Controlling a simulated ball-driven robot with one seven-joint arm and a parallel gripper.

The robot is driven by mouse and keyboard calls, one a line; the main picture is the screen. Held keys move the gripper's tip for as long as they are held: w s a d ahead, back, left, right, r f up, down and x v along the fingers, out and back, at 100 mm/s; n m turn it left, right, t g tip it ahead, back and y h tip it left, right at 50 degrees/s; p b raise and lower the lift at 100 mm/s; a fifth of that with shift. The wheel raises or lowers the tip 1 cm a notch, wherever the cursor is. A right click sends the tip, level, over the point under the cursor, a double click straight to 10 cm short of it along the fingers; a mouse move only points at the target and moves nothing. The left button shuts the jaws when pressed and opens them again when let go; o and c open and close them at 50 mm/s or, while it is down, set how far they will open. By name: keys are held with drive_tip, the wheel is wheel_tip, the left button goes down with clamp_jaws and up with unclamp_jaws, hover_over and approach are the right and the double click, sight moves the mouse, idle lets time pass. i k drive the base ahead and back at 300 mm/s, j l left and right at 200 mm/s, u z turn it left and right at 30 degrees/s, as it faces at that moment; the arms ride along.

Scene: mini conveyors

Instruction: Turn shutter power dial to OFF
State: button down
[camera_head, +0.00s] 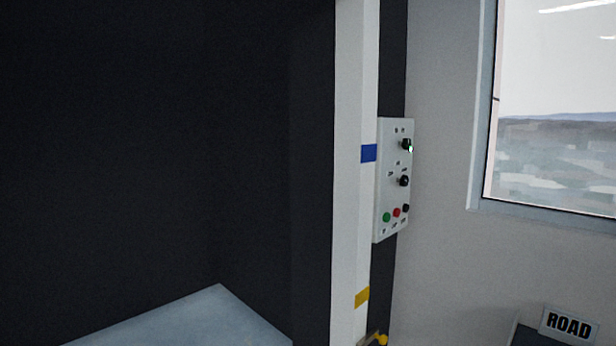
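A pale control panel (382,228) is fixed upright on a dark strip, right of a white post. It carries two black dials, an upper dial (406,144) with a small green light beside it and a lower dial (404,181). Below them sit a green button (387,217), a red button (396,212) and a black button (406,208). The labels are too small to read, so I cannot tell which dial is the shutter power dial or its setting. My gripper is not in view.
The white post (350,220) with blue and yellow marks stands just left of the panel. A dark wall or shutter fills the left. A yellow-knobbed part (380,339) shows at the bottom.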

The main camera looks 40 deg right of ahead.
sight(406, 144)
drive_tip(key=z, duration=1.2)
